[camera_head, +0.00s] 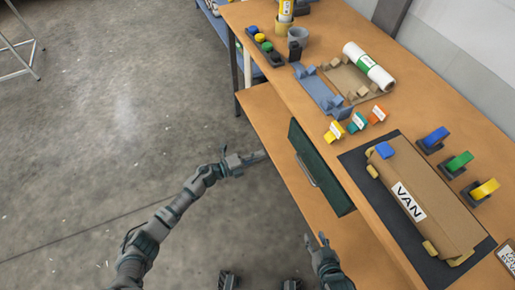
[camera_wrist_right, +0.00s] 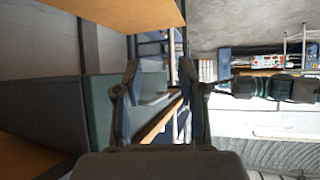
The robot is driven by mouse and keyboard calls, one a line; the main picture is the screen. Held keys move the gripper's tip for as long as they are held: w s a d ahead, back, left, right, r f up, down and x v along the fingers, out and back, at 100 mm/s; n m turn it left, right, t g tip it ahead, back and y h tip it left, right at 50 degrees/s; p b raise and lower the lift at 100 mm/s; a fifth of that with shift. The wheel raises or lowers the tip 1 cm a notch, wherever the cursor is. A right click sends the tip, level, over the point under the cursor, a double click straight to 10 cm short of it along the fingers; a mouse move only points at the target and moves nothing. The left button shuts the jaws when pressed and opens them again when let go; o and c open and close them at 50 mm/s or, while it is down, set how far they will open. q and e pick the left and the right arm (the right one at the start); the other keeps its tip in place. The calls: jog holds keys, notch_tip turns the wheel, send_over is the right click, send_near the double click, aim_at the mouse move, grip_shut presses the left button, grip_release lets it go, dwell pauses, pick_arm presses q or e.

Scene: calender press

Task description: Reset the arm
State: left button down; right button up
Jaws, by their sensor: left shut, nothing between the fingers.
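My left gripper (camera_head: 262,156) is shut and empty. It is over the floor side of the workbench, with its tips near the edge of the lower shelf and left of the dark green drawer front (camera_head: 318,167). My right gripper (camera_head: 315,238) is near the bottom middle of the head view, beside the lower shelf. It also shows in the right wrist view (camera_wrist_right: 160,72), with its two fingers apart and nothing between them. Both arms reach up from the bottom of the head view.
The wooden workbench (camera_head: 327,112) holds a cardboard piece marked VAN (camera_head: 437,200) on a dark mat.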

pick_arm(q)
jog(key=s+a+f+n+t+y+p, duration=0.1)
jog(key=s+a+f+n+y+p, duration=0.3)
jog(key=s+a+f+n+y, duration=0.4)
jog(key=s+a+f+n+t+y+p, duration=0.1)
jog(key=s+a+f+n+y+p, duration=0.4)
jog(key=f+n, duration=0.65)
jog(key=s+a+f+n+g+p, duration=0.1)
jog(key=s+f+n+g, duration=0.1)
jog(key=s, duration=0.8)
jog(key=s+a+f+n+g+y, duration=0.1)
jog(key=s+f+n+g, duration=0.2)
jog(key=s, duration=0.8)
jog(key=s+a+f+n+g+y+p, duration=0.1)
jog(key=s+f+n+g, duration=0.2)
jog(key=s, duration=0.7)
jog(key=shift+s+a+f+g+p, duration=0.35)
jog(key=shift+f+g, duration=0.2)
jog(key=shift+g, duration=0.15)
pick_arm(e)
jog(key=s+d+f+g+h, duration=0.1)
jog(key=s+f+g, duration=0.3)
jog(key=s+f, duration=0.4)
jog(key=s+d+f+g+h, duration=0.1)
jog(key=s+d+f+g, duration=0.2)
jog(key=f, duration=1.3)
jog(key=s+g, duration=0.2)
jog(key=s, duration=0.3)
jog(key=shift+s+d, duration=0.3)
jog(key=shift+d, duration=0.05)
